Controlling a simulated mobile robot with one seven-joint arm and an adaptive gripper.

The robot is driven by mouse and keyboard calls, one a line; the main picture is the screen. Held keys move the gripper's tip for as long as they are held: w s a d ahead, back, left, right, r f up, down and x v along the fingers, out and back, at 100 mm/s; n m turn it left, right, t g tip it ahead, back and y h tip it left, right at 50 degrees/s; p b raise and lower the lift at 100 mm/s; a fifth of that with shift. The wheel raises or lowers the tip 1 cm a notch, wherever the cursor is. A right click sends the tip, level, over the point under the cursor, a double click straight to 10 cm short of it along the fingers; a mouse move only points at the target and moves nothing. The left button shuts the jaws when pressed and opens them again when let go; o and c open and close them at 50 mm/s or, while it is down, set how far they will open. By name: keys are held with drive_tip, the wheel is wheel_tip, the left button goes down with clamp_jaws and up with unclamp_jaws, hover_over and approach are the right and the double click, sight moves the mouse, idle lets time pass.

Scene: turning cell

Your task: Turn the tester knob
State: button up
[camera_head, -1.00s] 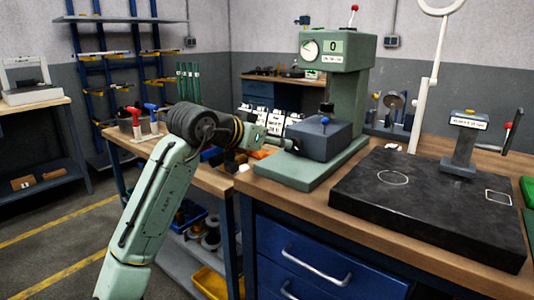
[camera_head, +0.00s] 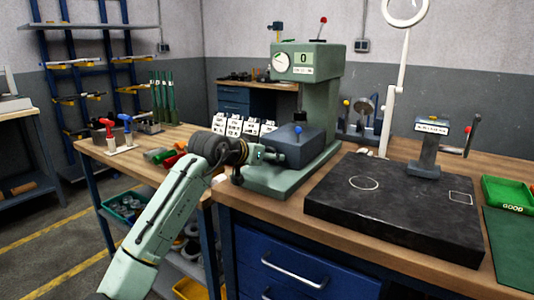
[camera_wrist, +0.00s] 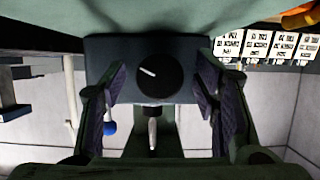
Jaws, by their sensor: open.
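The tester is a green machine (camera_head: 322,85) with a round dial and a panel reading 0, standing on the wooden bench. A dark blue-grey block (camera_head: 312,146) sits on its base. In the wrist view the tester knob (camera_wrist: 158,76) is black and round with a white pointer line, set on the block's face (camera_wrist: 100,50). The pointer tilts towards the upper left. My gripper (camera_wrist: 160,88) is open, with one finger on each side of the knob; I see gaps and no clear contact. In the head view my gripper (camera_head: 264,155) is at the block's left side, hiding the knob.
A black plate (camera_head: 400,205) with a small green stand (camera_head: 428,145) lies right of the tester. A white lamp arm (camera_head: 392,100) rises behind it. A green tray marked GOOD (camera_head: 508,193) is at far right. White labelled cards (camera_head: 240,126) stand behind my gripper.

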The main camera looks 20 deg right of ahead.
drive_tip(key=c, duration=1.1)
drive_tip(key=shift+s+d+f+m+t, duration=0.15)
drive_tip(key=shift+m+t, duration=0.25)
drive_tip(key=shift+m, duration=0.2)
drive_tip(key=shift+m+t+y+b, duration=0.3)
drive_tip(key=shift+m+t+y, duration=0.1)
drive_tip(key=shift+m, duration=0.2)
drive_tip(key=o, duration=1.1)
drive_tip(key=v, duration=1.2)
drive_tip(key=shift+r, duration=0.25)
